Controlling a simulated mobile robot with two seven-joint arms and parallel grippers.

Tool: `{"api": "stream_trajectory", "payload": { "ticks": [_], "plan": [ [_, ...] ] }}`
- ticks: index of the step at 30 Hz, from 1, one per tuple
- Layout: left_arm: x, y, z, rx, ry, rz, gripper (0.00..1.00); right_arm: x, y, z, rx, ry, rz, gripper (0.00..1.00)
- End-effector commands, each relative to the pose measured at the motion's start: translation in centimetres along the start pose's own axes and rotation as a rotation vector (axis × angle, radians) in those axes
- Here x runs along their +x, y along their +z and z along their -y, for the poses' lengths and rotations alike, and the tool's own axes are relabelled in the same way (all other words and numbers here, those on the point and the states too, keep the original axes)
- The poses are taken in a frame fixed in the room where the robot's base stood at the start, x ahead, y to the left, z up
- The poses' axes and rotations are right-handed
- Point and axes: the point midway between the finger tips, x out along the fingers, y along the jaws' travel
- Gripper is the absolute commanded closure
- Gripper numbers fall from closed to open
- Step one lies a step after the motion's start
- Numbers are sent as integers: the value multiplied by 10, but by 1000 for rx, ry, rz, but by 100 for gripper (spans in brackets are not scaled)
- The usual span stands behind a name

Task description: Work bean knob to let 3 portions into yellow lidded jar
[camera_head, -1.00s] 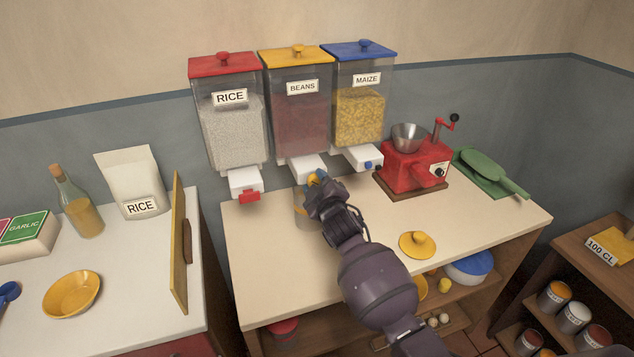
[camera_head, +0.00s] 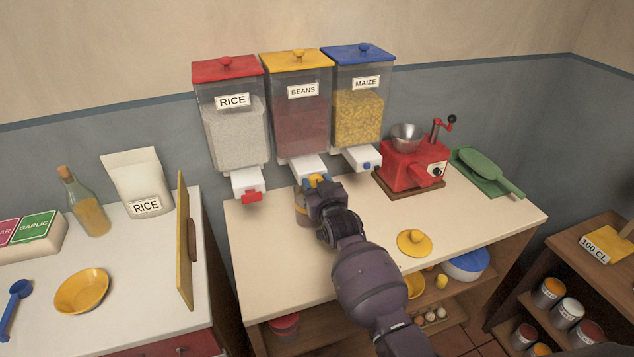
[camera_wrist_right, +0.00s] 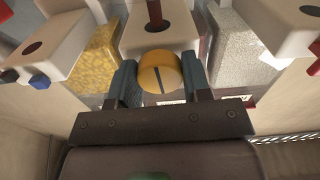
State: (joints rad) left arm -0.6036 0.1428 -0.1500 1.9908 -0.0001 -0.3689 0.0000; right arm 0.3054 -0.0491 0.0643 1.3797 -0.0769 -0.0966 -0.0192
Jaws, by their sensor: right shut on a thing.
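The bean dispenser (camera_head: 302,118) has a yellow lid and stands between the rice and maize ones. My right gripper (camera_head: 317,184) is at its white outlet (camera_head: 308,165). In the right wrist view its fingers (camera_wrist_right: 160,84) are shut on the yellow bean knob (camera_wrist_right: 160,72), whose dark slot runs nearly upright. A dark red column (camera_wrist_right: 154,14) shows at the bean outlet there. A clear jar (camera_head: 301,212) stands under the outlet, partly hidden by my gripper, with something brownish inside. The yellow jar lid (camera_head: 413,243) lies on the counter to the right. My left gripper is out of view.
The rice dispenser (camera_head: 236,130) with a red knob and the maize dispenser (camera_head: 358,118) with a blue knob flank the bean one. A red grinder (camera_head: 412,165) stands to the right. The counter (camera_head: 275,262) is bare at the front left.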

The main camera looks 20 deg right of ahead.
Motion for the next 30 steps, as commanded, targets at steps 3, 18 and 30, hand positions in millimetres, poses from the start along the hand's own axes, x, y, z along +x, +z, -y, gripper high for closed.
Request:
{"api": "stream_trajectory", "payload": {
  "ticks": [3,18,30],
  "plan": [
    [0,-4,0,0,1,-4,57,0,0,0,39,0,2,79],
    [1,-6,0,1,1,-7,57,0,1,0,80,0,1,79],
    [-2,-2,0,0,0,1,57,0,0,0,79,0,1,31]
  ]
}}
